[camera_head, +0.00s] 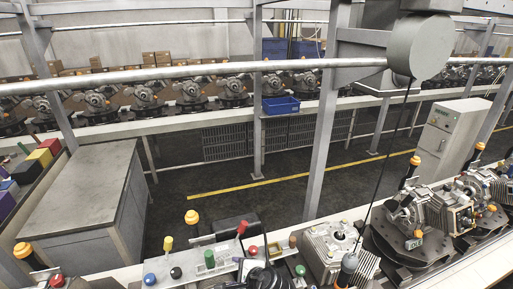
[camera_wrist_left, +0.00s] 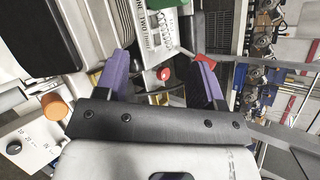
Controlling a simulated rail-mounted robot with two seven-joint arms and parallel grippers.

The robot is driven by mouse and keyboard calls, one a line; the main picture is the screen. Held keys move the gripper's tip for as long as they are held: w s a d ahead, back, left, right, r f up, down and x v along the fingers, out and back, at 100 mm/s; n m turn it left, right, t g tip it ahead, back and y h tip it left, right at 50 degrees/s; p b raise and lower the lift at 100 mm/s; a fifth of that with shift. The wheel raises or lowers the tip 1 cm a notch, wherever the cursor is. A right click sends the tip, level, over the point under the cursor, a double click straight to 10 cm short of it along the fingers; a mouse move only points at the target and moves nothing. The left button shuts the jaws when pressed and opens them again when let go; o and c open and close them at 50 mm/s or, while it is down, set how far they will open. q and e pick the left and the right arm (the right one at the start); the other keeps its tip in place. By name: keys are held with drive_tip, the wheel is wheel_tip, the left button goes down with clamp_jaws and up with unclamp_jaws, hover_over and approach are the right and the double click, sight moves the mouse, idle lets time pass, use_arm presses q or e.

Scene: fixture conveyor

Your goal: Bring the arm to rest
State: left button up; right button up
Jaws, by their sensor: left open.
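My left gripper (camera_wrist_left: 163,68) shows in the left wrist view with its two purple fingers spread apart. Nothing is held between them. Beyond the gap lie a red button (camera_wrist_left: 164,74) and a white panel with printed lettering (camera_wrist_left: 163,25). In the head view a dark shape at the bottom middle edge may be part of this gripper, but it is too cut off to be sure. My right gripper is in neither view.
A control bench with coloured knobs, including a red button (camera_head: 252,250), runs along the bottom. A hand tool (camera_head: 348,266) hangs on a black cable. Grey machine fixtures (camera_head: 410,215) stand at right. A grey cabinet (camera_head: 85,190) stands at left. The dark floor (camera_head: 210,178) between is clear.

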use_arm(q)
wheel_tip(320, 180, up, 11)
drive_tip(key=s+n+t+h, duration=0.2)
drive_tip(key=n+h, duration=0.4)
drive_tip(key=n, duration=0.5)
drive_tip(key=s+a+n+h, duration=0.3)
drive_tip(key=s+a, duration=0.1)
drive_tip(key=s, duration=0.2)
drive_tip(key=s+a+f+g, duration=0.2)
drive_tip(key=s+a+f, duration=0.2)
drive_tip(key=s, duration=0.6)
drive_tip(key=s+a+f+g, duration=0.2)
drive_tip(key=s+a+f, duration=0.2)
drive_tip(key=s+f, duration=0.5)
drive_tip(key=s+a+f+g+y, duration=0.1)
drive_tip(key=s+a+f, duration=0.3)
drive_tip(key=s, duration=0.9)
wheel_tip(320, 180, down, 3)
drive_tip(key=shift+s+g, duration=0.15)
drive_tip(key=shift+g, duration=0.45)
